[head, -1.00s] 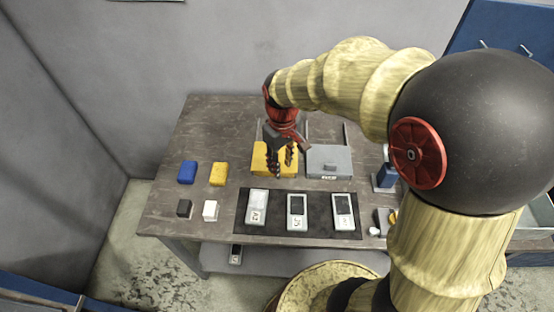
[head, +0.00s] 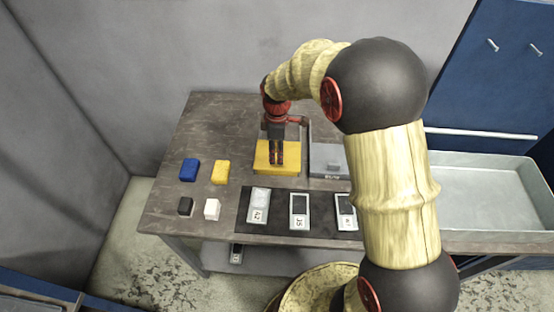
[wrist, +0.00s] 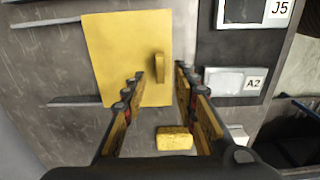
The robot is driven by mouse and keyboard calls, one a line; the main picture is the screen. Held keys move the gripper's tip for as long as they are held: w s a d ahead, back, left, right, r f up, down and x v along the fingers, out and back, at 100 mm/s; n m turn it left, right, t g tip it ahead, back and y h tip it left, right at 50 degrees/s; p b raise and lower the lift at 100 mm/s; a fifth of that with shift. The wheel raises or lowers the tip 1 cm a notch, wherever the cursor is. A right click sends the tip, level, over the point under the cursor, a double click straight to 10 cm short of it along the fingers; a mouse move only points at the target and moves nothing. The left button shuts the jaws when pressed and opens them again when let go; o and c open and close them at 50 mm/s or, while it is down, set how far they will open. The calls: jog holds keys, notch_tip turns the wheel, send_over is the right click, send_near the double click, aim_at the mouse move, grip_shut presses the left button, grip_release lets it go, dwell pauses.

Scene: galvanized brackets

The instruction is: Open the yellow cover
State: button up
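The yellow cover (head: 293,160) is a flat square panel at the back middle of the table, lying closed. In the wrist view the yellow cover (wrist: 112,50) has a small upright yellow handle (wrist: 159,68) near one edge. My gripper (head: 278,163) points down over the cover. In the wrist view my gripper (wrist: 160,72) is open, with the handle in line with the gap between its fingertips. I cannot tell how high the fingertips are above the handle. Nothing is held.
A grey cover (head: 325,158) with a handle sits right beside it. Labelled devices (head: 299,210) lie on a black mat in front. A blue block (head: 188,170), a yellow block (head: 220,172), a black block (head: 185,206) and a white block (head: 212,209) stand left. A metal tray (head: 480,215) is at right.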

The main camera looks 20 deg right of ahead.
jog(key=shift+f+b, duration=0.3)
jog(key=shift+f, duration=1.45)
jog(key=shift+c, duration=0.5)
grip_shut()
